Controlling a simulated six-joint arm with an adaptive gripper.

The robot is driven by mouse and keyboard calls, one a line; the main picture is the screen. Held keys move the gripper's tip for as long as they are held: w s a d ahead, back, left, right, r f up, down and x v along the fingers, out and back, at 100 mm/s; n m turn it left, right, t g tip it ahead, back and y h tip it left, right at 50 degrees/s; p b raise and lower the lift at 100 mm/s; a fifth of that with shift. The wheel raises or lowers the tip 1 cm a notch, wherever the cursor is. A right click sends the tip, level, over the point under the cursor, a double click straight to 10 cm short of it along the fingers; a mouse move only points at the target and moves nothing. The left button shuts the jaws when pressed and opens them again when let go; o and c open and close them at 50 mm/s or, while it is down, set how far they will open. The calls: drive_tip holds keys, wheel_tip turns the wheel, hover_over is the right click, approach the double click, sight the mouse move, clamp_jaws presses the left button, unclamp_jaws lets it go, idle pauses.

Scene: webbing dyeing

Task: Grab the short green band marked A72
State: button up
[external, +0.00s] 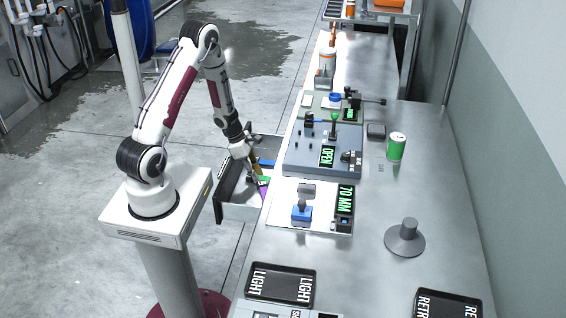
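My gripper (257,170) points down over an open drawer (238,211) at the left edge of the bench. It is small in the picture, and I cannot tell whether its fingers are open or shut. A small green piece (264,181) shows right beside the fingertips. It may be the green band, but no A72 marking is readable and its length is unclear. A purple piece (263,191) lies just below it in the picture, and a blue piece (266,163) lies just above. I cannot tell whether the gripper touches any of them.
A grey device with an OPEN display (327,156) and a white plate with a 70 MM display (345,198) stand right of the drawer. A green-and-white can (396,147), a grey cone-shaped weight (405,240) and a black LIGHT tray (281,285) stand on the bench.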

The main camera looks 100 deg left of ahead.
idle(0.4)
clamp_jaws()
drive_tip(key=shift+r, duration=0.2)
drive_tip(key=shift+r, duration=1.6)
drive_tip(key=shift+w+d, duration=1.3)
drive_tip(key=shift+d, duration=1.4)
drive_tip(key=shift+w+d, duration=1.3)
drive_tip(key=shift+d, duration=1.45)
drive_tip(key=shift+w+d, duration=1.3)
drive_tip(key=shift+d, duration=1.4)
